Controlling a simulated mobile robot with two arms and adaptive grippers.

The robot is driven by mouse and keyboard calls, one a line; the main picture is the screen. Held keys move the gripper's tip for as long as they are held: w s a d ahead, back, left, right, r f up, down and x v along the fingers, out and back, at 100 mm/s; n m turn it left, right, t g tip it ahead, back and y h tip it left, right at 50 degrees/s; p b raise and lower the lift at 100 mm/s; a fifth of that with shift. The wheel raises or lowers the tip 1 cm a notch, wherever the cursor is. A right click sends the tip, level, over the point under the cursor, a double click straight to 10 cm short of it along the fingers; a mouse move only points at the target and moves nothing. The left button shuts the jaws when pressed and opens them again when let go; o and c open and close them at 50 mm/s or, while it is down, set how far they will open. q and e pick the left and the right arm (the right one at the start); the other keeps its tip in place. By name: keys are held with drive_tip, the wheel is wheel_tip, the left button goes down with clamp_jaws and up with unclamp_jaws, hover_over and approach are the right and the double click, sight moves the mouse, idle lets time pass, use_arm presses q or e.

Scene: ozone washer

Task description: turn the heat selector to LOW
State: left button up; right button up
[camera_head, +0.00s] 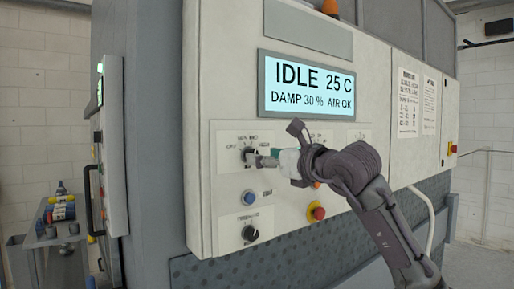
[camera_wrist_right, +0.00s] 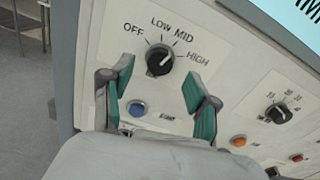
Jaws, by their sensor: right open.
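The heat selector is a black round knob (camera_wrist_right: 160,60) on a white plate marked OFF, LOW, MID and HIGH. Its pale pointer line leans to the upper right, on the MID to HIGH side; the exact mark is hard to tell. In the head view the selector (camera_head: 248,155) is partly covered by my gripper. My right gripper (camera_head: 262,159) is close to the panel at the selector. In the right wrist view its green-padded fingers (camera_wrist_right: 160,80) are spread open, with the knob ahead between their tips and no visible contact. My left gripper is not in view.
A blue button (camera_head: 249,197) and a lower knob (camera_head: 250,233) sit below the selector. A red stop button (camera_head: 317,211) on a yellow base is to the right. The display (camera_head: 308,86) reads IDLE 25 C. Another dial (camera_wrist_right: 279,113) lies right of my fingers.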

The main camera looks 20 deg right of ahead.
drive_tip(key=x, duration=0.3)
drive_tip(key=shift+w+p, duration=0.2)
drive_tip(key=shift+p, duration=0.2)
clamp_jaws()
drive_tip(key=shift+n+b, duration=0.9)
drive_tip(key=shift+n, duration=2.9)
